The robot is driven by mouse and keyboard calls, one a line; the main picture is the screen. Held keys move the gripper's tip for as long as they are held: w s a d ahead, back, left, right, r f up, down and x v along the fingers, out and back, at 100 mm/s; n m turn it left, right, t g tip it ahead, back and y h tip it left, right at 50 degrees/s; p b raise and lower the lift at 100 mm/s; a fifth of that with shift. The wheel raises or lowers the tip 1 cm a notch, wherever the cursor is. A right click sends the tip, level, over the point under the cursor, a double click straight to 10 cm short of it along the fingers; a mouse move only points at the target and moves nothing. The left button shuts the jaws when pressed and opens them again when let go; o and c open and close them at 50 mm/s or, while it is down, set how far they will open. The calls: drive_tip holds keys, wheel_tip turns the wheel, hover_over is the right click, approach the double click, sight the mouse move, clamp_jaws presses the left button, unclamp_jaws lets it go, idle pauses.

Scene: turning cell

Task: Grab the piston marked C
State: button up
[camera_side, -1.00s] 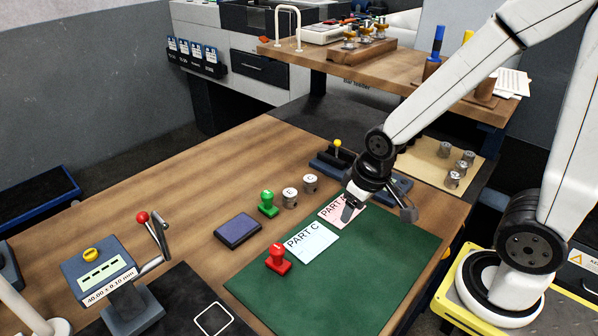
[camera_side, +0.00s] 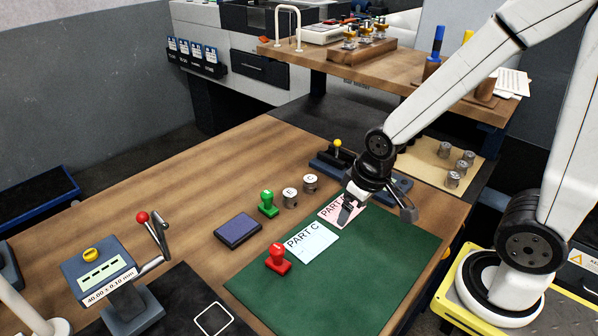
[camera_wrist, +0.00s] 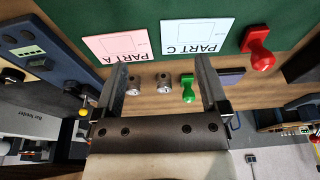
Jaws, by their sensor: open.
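The piston marked C (camera_side: 310,183) is a small grey metal cylinder standing upright on the wooden bench. A similar piston marked E (camera_side: 290,198) stands just left of it, apart from it. In the wrist view the two pistons stand side by side between my fingers, farther off; the one away from the green stamp, piston C, also shows there (camera_wrist: 133,85). The letters are too small to read in that view. My gripper (camera_side: 378,213) is open and empty above the green mat, to the right of both pistons and over the PART A card's edge.
A green stamp (camera_side: 268,204) stands left of piston E, with a dark blue pad (camera_side: 238,230) nearby. A dark block with a yellow-knobbed lever (camera_side: 337,150) stands behind piston C.

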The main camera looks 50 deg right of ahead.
sight(314, 177)
drive_tip(key=w+d+m+g+y, duration=0.1)
drive_tip(key=w+m+y, duration=0.1)
drive_tip(key=w+m, duration=0.1)
drive_tip(key=w+d+f+m+g+y, duration=0.1)
drive_tip(key=w+m+y, duration=0.1)
drive_tip(key=m, duration=0.3)
drive_tip(key=w+d+m+g+y, duration=0.1)
drive_tip(key=w+m, duration=0.2)
drive_tip(key=m, duration=0.1)
drive_tip(key=shift+w+f+y, duration=0.35)
drive_tip(key=shift+y, duration=0.05)
drive_tip(key=w+m+y, duration=0.1)
drive_tip(key=w+d+m+y, duration=0.1)
drive_tip(key=w+m, duration=0.1)
drive_tip(key=w+d+m+t+y, duration=0.1)
drive_tip(key=shift+w+d+r+m+y, duration=0.15)
drive_tip(key=shift+w+m+y, duration=0.15)
drive_tip(key=shift+w+y, duration=0.1)
drive_tip(key=w+d+m+t+y, duration=0.1)
drive_tip(key=w+d, duration=0.1)
drive_tip(key=w+d+r+m+t+y, duration=0.1)
drive_tip(key=w+d+m+y, duration=0.1)
drive_tip(key=shift+w+m, duration=0.15)
drive_tip(key=shift+m, duration=0.15)
drive_tip(key=shift+w+d+r+m+y, duration=0.1)
drive_tip(key=shift+w+d+m+y, duration=0.1)
drive_tip(key=shift+d+m+y, duration=0.1)
drive_tip(key=shift+a+f, duration=0.1)
drive_tip(key=shift+f, duration=1.65)
